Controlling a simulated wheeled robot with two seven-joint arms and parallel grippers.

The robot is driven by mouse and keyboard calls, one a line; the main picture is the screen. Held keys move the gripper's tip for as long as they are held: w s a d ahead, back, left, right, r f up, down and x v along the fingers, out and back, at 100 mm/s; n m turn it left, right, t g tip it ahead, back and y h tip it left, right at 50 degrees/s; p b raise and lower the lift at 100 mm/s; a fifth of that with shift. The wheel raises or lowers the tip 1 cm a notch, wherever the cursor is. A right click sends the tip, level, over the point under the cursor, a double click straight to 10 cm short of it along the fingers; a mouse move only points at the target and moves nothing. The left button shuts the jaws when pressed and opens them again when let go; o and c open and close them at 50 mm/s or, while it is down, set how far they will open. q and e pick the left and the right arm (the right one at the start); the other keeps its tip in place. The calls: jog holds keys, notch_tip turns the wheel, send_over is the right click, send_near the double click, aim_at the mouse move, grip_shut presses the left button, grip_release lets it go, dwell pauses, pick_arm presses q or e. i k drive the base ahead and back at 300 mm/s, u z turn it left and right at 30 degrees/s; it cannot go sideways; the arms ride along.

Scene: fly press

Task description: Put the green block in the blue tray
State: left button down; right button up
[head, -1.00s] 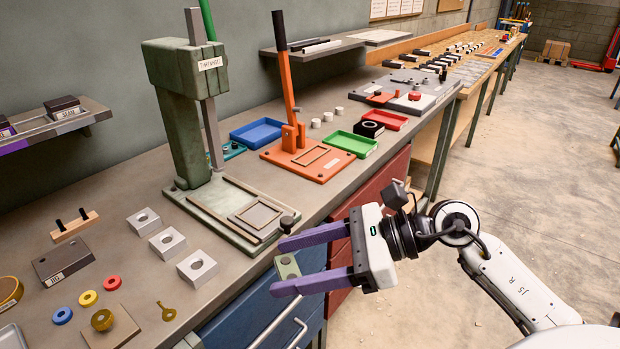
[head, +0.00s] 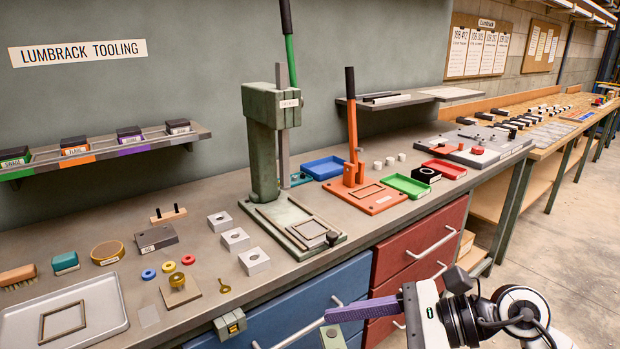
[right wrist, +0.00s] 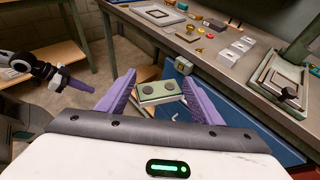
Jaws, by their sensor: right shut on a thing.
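The green block (head: 332,337) is a pale green piece with two dark round spots. It shows between the purple fingers in the right wrist view (right wrist: 160,92). My right gripper (right wrist: 160,78) is shut on it; in the head view the gripper (head: 335,322) is at the bottom, in front of the bench's drawers. The blue tray (head: 323,168) lies on the bench behind the orange press, left of its lever, and looks empty. My left gripper (right wrist: 78,84) shows at the left of the right wrist view, away from the bench; its jaw gap is unclear.
A green fly press (head: 265,150) and an orange press (head: 372,195) stand on the bench. A green tray (head: 407,186) and a red tray (head: 444,169) lie right of the orange press. Blue drawers (head: 290,312) front the bench. Loose blocks and rings lie at the left.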

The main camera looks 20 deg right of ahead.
aim_at(327, 170)
jog(key=u, duration=3.45)
jog(key=k, duration=2.55)
jog(key=z, duration=2.1)
jog(key=i, duration=1)
